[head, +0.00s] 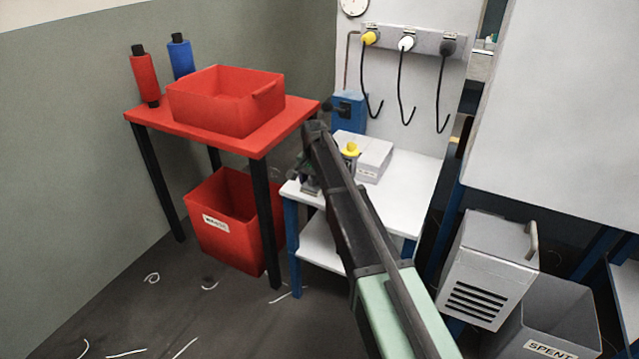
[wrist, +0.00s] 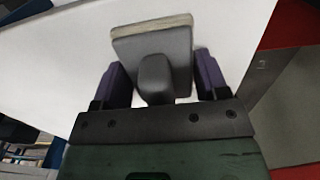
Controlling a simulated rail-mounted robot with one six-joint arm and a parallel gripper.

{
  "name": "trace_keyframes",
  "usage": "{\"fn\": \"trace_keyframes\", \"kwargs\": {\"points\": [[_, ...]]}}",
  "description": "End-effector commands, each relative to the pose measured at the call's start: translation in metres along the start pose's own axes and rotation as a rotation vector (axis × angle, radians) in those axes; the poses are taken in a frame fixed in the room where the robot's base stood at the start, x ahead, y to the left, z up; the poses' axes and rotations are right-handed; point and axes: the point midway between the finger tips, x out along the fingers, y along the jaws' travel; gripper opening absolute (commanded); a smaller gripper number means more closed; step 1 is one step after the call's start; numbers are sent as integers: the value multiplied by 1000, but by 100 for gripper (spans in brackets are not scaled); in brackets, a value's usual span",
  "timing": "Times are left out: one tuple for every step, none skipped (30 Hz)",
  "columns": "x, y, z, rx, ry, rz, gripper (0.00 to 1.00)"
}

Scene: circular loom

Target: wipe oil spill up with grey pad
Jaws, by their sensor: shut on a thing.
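My gripper (wrist: 160,72) is shut on the grey pad (wrist: 152,46), with a purple finger on each side of its raised grip. The pad is a grey block with a paler layer along its far edge, and it shows over a white surface in the wrist view. I cannot tell whether the pad touches that surface. In the head view my gripper (head: 309,172) is at the left side of the white table (head: 408,190), partly hidden by my arm, and the pad is not clear there. No oil spill can be made out in either view.
A grey box (head: 375,160) and a yellow-topped item (head: 350,149) stand on the white table. The red table (head: 190,128) at left bears a red bin (head: 222,112) and two spools. Hoses hang behind. A grey SPENT bin (head: 560,318) stands at right.

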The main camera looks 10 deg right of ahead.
Motion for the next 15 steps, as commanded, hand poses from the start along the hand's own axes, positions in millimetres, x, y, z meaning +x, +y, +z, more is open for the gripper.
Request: {"fn": "trace_keyframes", "kwargs": {"points": [[4,0,0,0,0,0,45],[4,0,0,0,0,0,45],[3,1,0,0,0,0,42],[3,1,0,0,0,0,42],[3,2,0,0,0,0,42],[3,3,0,1,0,1,42],[2,5,0,1,0,1,42],[2,8,0,1,0,1,42],[2,12,0,2,0,1,42],[2,16,1,2,0,1,42],[2,19,1,3,0,1,42],[2,24,1,3,0,1,42],[1,27,1,3,0,1,42],[1,31,1,2,0,1,42],[1,35,1,2,0,1,42]]}}
